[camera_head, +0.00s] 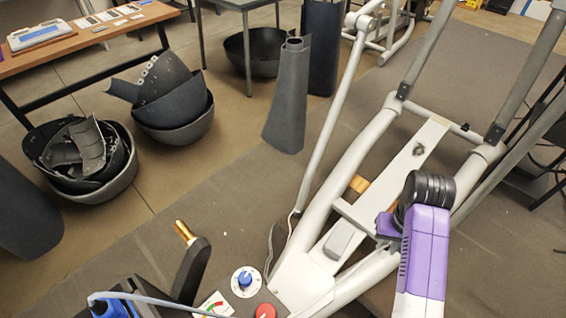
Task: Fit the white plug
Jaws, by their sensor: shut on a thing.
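A white elliptical trainer frame (327,212) runs diagonally through the right half of the head view. A grey block (340,238) sits low on its centre beam. I cannot make out a white plug or its socket. A thin cable runs beside the frame's lower left leg, and I cannot tell where it ends. My arm, white and purple with a black ribbed joint, rises from the bottom right over the frame. My gripper does not show, so what it holds is hidden.
A tall dark grey cover (289,100) stands on the floor. Dark shells (172,108) and a bowl of curved parts (108,187) lie at the left, near a wooden table (92,36). The grey mat (170,235) is partly clear between them and the frame.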

